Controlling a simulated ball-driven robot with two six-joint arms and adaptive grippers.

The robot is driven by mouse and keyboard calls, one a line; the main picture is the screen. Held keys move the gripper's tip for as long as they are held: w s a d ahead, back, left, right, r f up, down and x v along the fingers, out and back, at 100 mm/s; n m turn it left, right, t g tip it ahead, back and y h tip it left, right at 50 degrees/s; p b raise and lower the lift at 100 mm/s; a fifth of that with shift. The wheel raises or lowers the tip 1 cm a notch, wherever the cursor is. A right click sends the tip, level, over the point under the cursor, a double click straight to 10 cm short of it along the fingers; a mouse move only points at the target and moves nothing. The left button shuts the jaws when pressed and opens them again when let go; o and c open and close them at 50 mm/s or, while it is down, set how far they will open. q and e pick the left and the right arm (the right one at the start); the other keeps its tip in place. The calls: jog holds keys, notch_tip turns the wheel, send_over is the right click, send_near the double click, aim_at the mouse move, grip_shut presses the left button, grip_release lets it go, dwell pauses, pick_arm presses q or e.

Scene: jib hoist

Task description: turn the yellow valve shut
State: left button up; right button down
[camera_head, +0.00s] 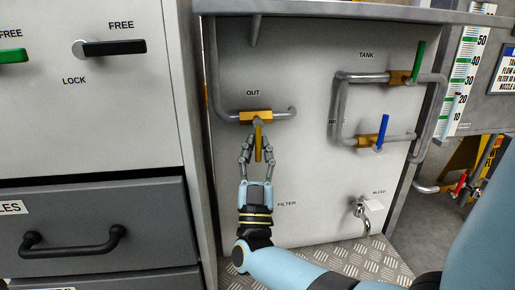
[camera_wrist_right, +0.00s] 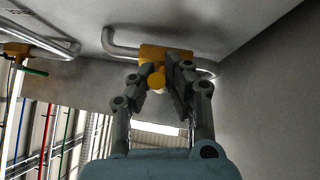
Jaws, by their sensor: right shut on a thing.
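The yellow valve (camera_head: 256,116) sits on the grey pipe under the label OUT on the pale panel. Its yellow handle (camera_head: 259,152) points down from the valve body, across the pipe. My right gripper (camera_head: 258,143) reaches up from below, with one finger on each side of the handle, shut on it. In the right wrist view the handle (camera_wrist_right: 157,79) shows end-on between the fingers, below the valve body (camera_wrist_right: 160,54). The fingers hide part of the handle there. My left gripper is not in view.
Under TANK, a green-handled valve (camera_head: 418,63) and a blue-handled valve (camera_head: 382,131) sit on looping pipes to the right. A small tap (camera_head: 362,213) is low on the panel. Grey drawers (camera_head: 95,215) stand at left; a counter edge (camera_head: 340,9) overhangs above.

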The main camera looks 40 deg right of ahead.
jog(key=c, duration=1.3)
grip_release()
jog(key=shift+s+d, duration=0.15)
jog(key=shift+s, duration=0.05)
jog(key=v, duration=0.7)
jog(key=shift+s+a+f, duration=0.1)
jog(key=shift+a+f, duration=0.1)
